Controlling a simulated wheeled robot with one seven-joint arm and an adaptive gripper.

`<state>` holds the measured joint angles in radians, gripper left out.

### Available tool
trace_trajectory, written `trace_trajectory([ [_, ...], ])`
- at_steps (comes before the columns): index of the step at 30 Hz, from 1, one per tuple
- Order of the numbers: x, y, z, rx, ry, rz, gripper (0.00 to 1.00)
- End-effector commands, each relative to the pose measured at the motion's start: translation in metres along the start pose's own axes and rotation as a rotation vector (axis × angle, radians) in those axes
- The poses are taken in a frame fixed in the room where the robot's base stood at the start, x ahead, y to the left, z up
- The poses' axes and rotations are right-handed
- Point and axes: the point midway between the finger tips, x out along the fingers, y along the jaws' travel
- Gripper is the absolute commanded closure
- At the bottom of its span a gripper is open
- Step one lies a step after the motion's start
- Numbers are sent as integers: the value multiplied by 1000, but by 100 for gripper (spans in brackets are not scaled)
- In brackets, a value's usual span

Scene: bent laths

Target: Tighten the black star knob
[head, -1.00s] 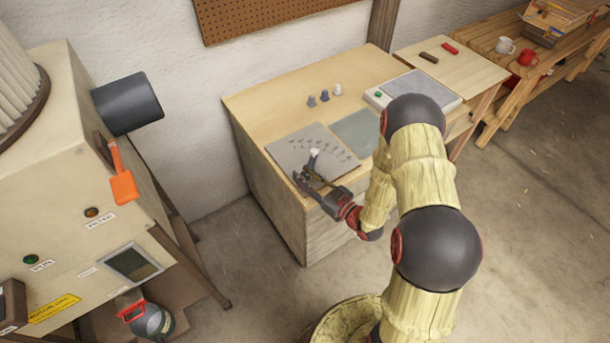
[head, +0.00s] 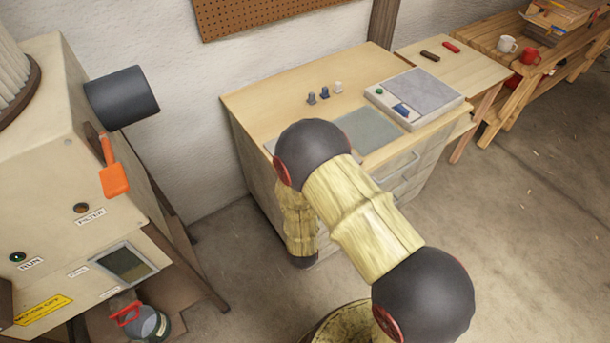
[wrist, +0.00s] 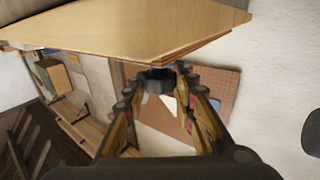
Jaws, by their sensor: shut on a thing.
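In the wrist view, a black star knob (wrist: 157,80) sits between the tips of my gripper (wrist: 155,84). The fingers are closed on its sides, and it lies just below the edge of a pale wooden panel (wrist: 140,32). In the head view my own arm hides the gripper and the knob, at the front left of the wooden bench (head: 258,102). What the knob is mounted on cannot be made out.
The bench carries a grey-green mat (head: 368,131), a pale box with a green button (head: 425,88) and several small pegs (head: 324,93). A machine with an orange-handled lever (head: 114,181) stands at left. Open floor (head: 520,240) lies at right.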

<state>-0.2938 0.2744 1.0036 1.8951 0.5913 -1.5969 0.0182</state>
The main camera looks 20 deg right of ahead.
Motion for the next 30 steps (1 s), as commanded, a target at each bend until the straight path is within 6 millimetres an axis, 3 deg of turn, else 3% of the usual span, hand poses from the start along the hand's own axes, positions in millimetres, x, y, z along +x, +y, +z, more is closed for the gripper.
trace_trajectory([
  [30,2,-1,1,3,0,928,98],
])
